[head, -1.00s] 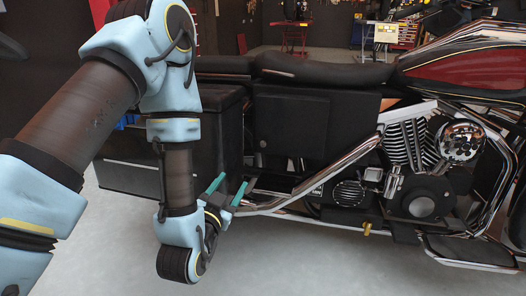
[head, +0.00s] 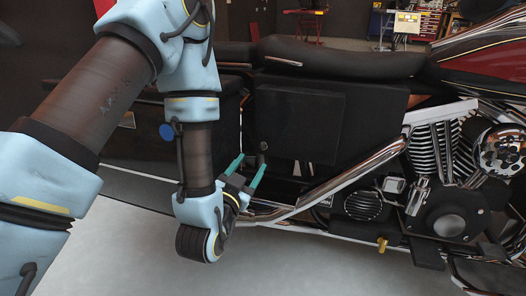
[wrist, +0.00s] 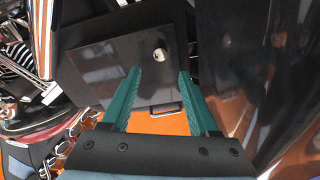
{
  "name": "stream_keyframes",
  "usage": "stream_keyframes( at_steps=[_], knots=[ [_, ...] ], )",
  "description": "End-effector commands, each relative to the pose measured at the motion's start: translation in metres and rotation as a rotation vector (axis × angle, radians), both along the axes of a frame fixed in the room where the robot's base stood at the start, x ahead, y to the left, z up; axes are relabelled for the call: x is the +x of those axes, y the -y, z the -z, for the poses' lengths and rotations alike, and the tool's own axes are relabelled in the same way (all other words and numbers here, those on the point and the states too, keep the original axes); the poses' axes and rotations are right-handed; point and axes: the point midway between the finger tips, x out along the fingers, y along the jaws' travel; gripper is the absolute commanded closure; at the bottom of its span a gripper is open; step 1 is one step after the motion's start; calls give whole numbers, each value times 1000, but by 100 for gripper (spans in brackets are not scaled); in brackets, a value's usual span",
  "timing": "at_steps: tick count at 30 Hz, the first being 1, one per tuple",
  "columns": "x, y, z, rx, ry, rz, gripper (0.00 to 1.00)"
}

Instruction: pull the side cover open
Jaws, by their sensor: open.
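The side cover (head: 298,126) is a flat dark panel under the motorcycle seat, with a small round lock (head: 264,146) near its lower left. It looks closed. My gripper (head: 251,161) has teal fingers, spread open and empty, pointing up toward the cover's lower left corner. In the wrist view the cover (wrist: 105,72) lies ahead of the fingers, and its silver lock (wrist: 160,54) sits just beyond and between the tips of my gripper (wrist: 158,73). No contact with the cover can be made out.
The black saddlebag (head: 150,140) is behind my arm at left. A chrome pipe (head: 340,172) slopes below and right of the cover, toward the engine (head: 440,160). In the wrist view a dark glossy surface (wrist: 235,60) rises close on the right. The pale floor (head: 310,265) in front is clear.

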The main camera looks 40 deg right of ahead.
Motion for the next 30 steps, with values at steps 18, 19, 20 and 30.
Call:
stream_keyframes(
  at_steps=[18, 19, 20, 30],
  knots=[
    [45, 75, 0, -1, 2, 0, 39],
    [46, 77, 0, -1, 2, 0, 39],
    [47, 78, 0, -1, 2, 0, 39],
    [49, 81, 0, 1, 1, 0, 39]
  ],
)
